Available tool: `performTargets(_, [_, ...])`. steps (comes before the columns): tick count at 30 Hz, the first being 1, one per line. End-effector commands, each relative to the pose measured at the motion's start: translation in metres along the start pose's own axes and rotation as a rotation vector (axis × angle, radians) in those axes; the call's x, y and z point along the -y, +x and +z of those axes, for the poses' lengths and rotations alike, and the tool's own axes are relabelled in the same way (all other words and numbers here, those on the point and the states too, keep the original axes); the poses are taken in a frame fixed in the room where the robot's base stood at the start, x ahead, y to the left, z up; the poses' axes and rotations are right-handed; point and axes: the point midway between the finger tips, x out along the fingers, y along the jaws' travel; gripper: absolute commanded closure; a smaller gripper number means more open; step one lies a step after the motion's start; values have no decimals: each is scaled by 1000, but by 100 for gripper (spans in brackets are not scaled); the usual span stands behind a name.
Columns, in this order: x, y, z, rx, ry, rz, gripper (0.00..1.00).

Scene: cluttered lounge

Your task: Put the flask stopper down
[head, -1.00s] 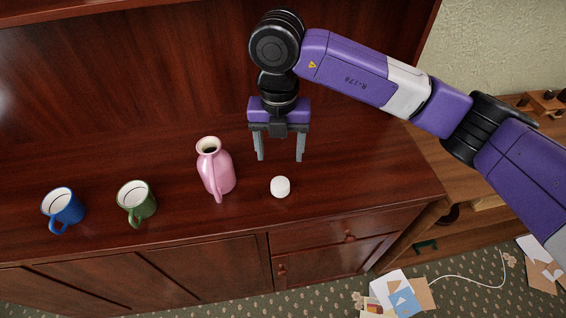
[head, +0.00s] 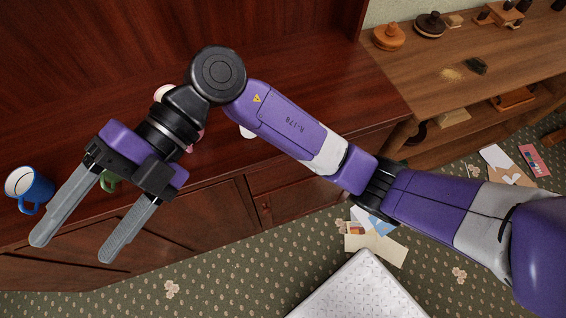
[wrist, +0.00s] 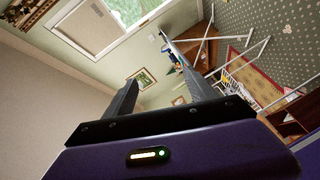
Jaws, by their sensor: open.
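The white flask stopper (head: 246,132) stands on the dark red wooden sideboard; my arm hides most of it in the head view. The pink flask (head: 161,92) is mostly hidden behind my wrist, with only bits of its rim and body showing. My gripper (head: 74,246) is open and empty, in front of the sideboard's front edge at the left, well apart from the stopper. In the wrist view the two fingers stand apart with nothing between them, and neither stopper nor flask shows.
A blue mug (head: 34,190) stands left of my gripper, close to one finger. A green mug (head: 109,182) is mostly hidden behind the gripper. A lower wooden shelf unit (head: 440,95) stands at right. Papers (head: 372,252) and a white quilted thing (head: 358,292) lie on the carpet.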

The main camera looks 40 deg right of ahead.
Motion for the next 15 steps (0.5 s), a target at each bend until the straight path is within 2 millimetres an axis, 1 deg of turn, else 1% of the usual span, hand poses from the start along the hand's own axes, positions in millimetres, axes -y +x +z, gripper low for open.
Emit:
performTargets(1, [-16, 9, -15, -38, -7, 122, 35])
performTargets(3, [-38, 12, -33, -74, -18, 288, 35])
performTargets(5, [-54, 9, -46, -94, -19, 429, 35])
performTargets(7, [-70, 0, -59, -104, -12, 590, 35])
performTargets(9, [-80, -13, -68, -100, 5, 746, 35])
performTargets(11, [-86, -27, -74, -84, 27, 876, 35])
performTargets(13, [-87, -45, -78, -56, 62, 1020, 35])
performTargets(15, [-82, -65, -81, -13, 106, 1155, 35])
